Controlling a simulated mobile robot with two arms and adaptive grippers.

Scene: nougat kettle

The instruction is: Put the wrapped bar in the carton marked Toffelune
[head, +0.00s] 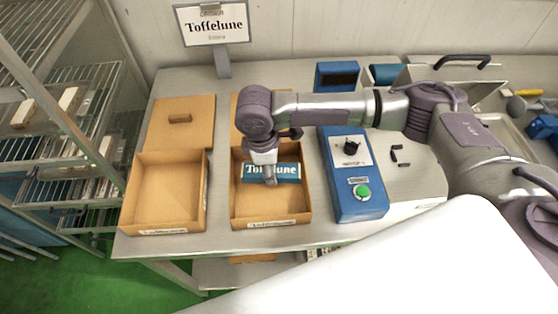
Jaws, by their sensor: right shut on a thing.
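The wrapped bar (285,172) is blue with white lettering that reads like Toffelune, partly covered by my gripper. My right gripper (270,180) points down and is shut on the bar. The bar appears inside or just above the right open carton (293,215); I cannot tell whether it touches the carton floor. The left open carton (165,190) is empty. Both cartons have small front labels, too small to read surely. A sign (213,24) behind them reads Toffelune. My left gripper is not in view.
Flat cardboard lids lie behind the cartons, the left one (180,120) in full view. A blue control box (357,195) with a green button stands close to the right carton. A wire rack (75,110) stands at the left. The table's front edge is just before the cartons.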

